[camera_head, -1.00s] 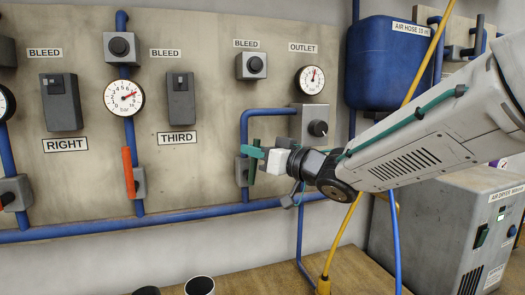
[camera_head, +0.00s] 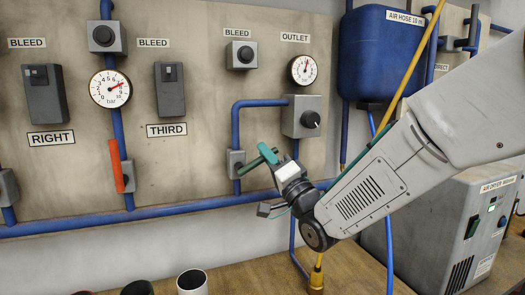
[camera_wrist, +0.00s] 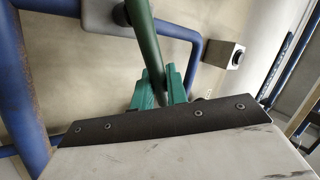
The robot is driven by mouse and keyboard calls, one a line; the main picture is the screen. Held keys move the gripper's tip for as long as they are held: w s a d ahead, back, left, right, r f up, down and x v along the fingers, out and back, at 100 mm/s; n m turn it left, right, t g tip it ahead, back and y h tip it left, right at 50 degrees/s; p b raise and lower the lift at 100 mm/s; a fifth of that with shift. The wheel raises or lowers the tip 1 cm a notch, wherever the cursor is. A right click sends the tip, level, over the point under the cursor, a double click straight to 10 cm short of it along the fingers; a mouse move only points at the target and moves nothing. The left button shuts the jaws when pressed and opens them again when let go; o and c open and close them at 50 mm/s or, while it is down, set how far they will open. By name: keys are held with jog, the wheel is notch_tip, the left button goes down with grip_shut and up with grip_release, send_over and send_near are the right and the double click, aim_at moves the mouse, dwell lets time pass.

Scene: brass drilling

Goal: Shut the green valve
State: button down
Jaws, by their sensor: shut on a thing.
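The green valve's lever (camera_head: 250,167) is on a grey valve body (camera_head: 235,163) on the blue pipe below the outlet gauge. In the wrist view the green lever (camera_wrist: 143,38) runs down between the two teal fingers (camera_wrist: 157,88). The lever's far end is partly hidden by my gripper.
A red lever (camera_head: 115,165) is on the pipe to the left. A grey regulator with a black knob (camera_head: 310,119) sits just above my gripper. A yellow hose (camera_head: 411,80) hangs behind my arm. Cups (camera_head: 193,281) stand on the bench below.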

jog(key=shift+w+d+f+m+t+h, duration=0.15)
jog(key=shift+f+m+t+h, duration=0.55)
jog(key=shift+m, duration=1)
jog(key=shift+s+d+f+m+t+h, duration=0.1)
jog(key=shift+f+m+t+h, duration=0.5)
jog(key=shift+m+h, duration=0.9)
jog(key=shift+w+d+f+m+t+h, duration=0.15)
jog(key=shift+f+m+t+h, duration=0.45)
jog(key=shift+m, duration=1.3)
jog(key=shift+r+t+h, duration=0.15)
jog(key=shift+t+h, duration=0.15)
jog(key=c, duration=1.5)
grip_release()
jog(key=shift+o, duration=0.2)
jog(key=shift+s, duration=0.1)
jog(key=v, duration=0.7)
jog(key=shift+s+f, duration=0.2)
jog(key=shift+s, duration=0.05)
jog(key=shift+d, duration=0.1)
